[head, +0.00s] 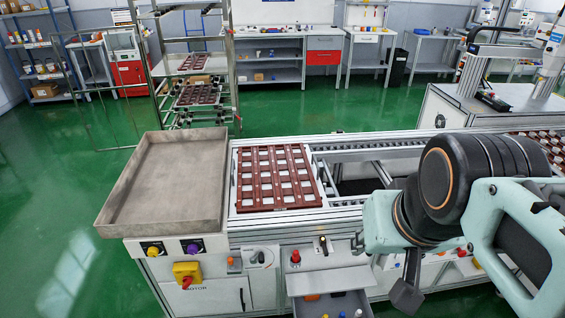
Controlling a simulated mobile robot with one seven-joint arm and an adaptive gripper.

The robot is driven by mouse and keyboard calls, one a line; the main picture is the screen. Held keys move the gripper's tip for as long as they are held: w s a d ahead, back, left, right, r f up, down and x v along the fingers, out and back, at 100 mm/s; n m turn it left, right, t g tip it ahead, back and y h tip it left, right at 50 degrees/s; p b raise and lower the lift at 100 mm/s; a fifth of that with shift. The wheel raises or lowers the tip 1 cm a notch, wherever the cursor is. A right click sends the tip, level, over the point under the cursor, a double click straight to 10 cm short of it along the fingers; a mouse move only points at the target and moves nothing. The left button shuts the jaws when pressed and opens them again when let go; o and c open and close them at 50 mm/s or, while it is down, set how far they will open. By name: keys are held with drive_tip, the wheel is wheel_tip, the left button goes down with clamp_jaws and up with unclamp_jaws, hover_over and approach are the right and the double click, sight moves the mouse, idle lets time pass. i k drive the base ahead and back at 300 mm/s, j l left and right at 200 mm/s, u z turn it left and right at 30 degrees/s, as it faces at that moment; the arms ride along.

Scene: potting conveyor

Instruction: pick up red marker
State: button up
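No object shows clearly as a red marker. A small upright red-topped item (295,257) is on the front of the conveyor station, at the left end of a small grey shelf (328,281); I cannot tell whether it is a marker or a button. My arm comes in from the right, above the station's front. The dark part at its end, my gripper (406,292), hangs low to the right of the shelf. It is apart from the red item. Its fingers are seen edge-on and partly hidden by the arm, so their opening is unclear.
A grey metal tray (112,212) lies on the station's left. A dark red pallet with pale squares (275,207) sits on the conveyor (365,152). A yellow-and-red switch (187,272) is on the front panel. Green floor is clear at left.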

sight(295, 256)
drive_tip(key=i+u, duration=0.1)
drive_tip(key=u, duration=0.2)
drive_tip(key=k, duration=0.5)
drive_tip(key=i+j+z, duration=0.55)
drive_tip(key=z, duration=0.15)
drive_tip(key=i+j+z, duration=0.3)
drive_tip(key=j, duration=0.15)
drive_tip(key=k+l, duration=0.05)
drive_tip(key=k, duration=0.05)
